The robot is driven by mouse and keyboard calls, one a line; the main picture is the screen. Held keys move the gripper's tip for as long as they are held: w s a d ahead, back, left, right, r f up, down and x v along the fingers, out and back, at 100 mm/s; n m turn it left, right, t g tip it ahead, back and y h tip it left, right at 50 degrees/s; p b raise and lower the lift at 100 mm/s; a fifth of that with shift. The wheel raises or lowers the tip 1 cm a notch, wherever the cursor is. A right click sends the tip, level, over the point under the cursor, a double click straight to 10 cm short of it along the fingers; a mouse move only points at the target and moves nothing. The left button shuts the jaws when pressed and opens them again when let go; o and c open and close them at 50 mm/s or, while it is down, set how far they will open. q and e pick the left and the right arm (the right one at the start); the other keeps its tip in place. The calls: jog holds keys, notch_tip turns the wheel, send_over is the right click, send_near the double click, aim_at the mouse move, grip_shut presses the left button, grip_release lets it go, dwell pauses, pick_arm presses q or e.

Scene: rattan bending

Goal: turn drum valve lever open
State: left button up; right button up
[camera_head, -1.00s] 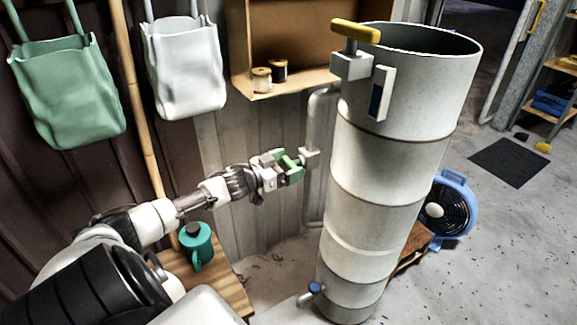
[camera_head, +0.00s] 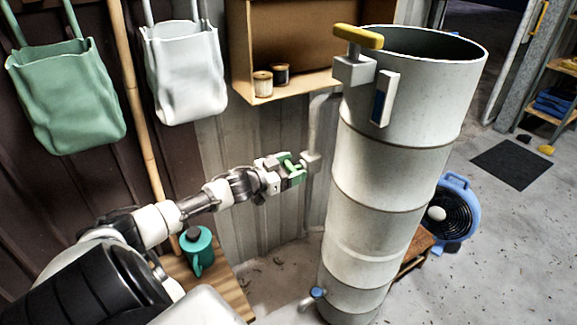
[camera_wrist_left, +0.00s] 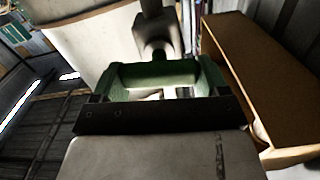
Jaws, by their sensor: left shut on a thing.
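The exact finger contact is hard to see. My right gripper is not in view.
A yellow lever (camera_head: 358,36) tops the drum, and a blue one (camera_head: 317,292) sits at its foot. A teal pot (camera_head: 196,250) stands on a wooden table below my left arm. A shelf (camera_head: 290,85) with spools and hanging bags (camera_head: 185,75) are above. A blue fan (camera_head: 453,212) stands right.

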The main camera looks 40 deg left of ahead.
pick_arm(q)
jog(key=m, duration=0.3)
jog(key=shift+d+r+p, duration=0.2)
jog(key=shift+p, duration=0.2)
jog(key=m, duration=0.5)
jog(key=shift+d+f, duration=0.1)
jog(key=shift+d, duration=0.05)
jog(key=m, duration=0.4)
jog(key=shift+f+m+b, duration=0.15)
jog(key=shift+m+b, duration=0.15)
jog(key=m+b, duration=0.1)
jog(key=m, duration=0.2)
jog(key=shift+f, duration=0.1)
jog(key=shift+m, duration=0.9)
jog(key=o, duration=0.8)
jog(key=shift+s, duration=0.1)
jog(key=shift+c, duration=0.2)
jog(key=shift+o, duration=0.8)
jog(key=shift+d, duration=0.1)
